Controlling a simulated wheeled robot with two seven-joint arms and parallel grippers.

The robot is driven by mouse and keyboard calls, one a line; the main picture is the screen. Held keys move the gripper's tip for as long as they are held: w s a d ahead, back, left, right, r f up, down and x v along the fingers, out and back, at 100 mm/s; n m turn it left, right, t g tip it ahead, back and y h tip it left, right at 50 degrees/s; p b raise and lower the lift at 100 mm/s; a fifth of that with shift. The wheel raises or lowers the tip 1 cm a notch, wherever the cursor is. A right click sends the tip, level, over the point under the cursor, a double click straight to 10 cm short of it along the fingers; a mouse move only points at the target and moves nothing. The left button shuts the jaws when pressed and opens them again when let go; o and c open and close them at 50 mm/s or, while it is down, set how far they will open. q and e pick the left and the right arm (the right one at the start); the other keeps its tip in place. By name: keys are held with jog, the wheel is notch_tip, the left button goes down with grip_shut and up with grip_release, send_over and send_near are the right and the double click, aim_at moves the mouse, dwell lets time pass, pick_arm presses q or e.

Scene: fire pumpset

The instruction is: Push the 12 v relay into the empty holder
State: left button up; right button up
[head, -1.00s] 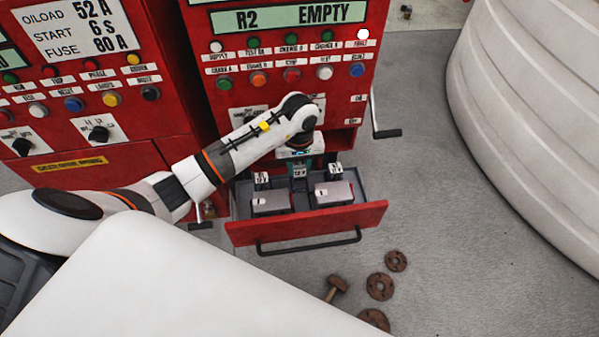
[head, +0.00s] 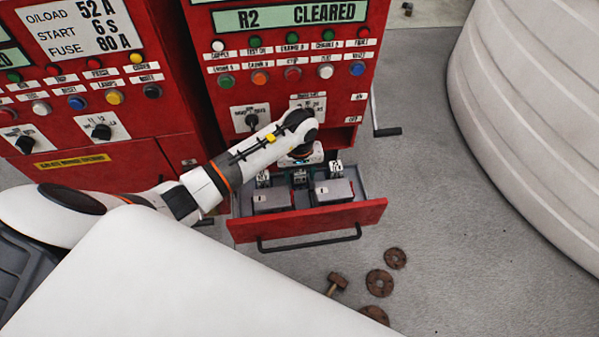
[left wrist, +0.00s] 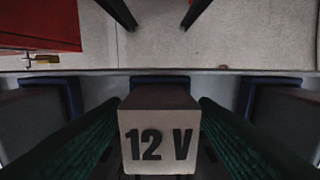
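The 12 V relay (left wrist: 160,140) is a pale block with "12 V" in black, low in the middle of the left wrist view. In the head view the relay (head: 300,178) is small, between two labelled relays at the back of the open drawer. My left gripper (left wrist: 160,118) has its dark green finger pads close on both sides of the relay and seems shut on it. The holder beneath is hidden by the relay and the gripper, so how deep the relay sits cannot be told. My right gripper is not in view.
The red drawer (head: 308,221) stands open with two grey boxes, left (head: 271,200) and right (head: 334,193). The cabinet display (head: 290,15) reads "R2 CLEARED". A crank handle (head: 387,132) sticks out right. Rusty discs (head: 380,283) and a hammer (head: 336,283) lie on the floor.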

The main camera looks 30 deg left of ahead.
aim_at(299, 171)
pick_arm(q)
jog(key=shift+r, duration=0.1)
jog(key=shift+r, duration=0.2)
notch_tip(299, 171, up, 10)
jog(key=b, duration=0.3)
jog(key=shift+r, duration=0.85)
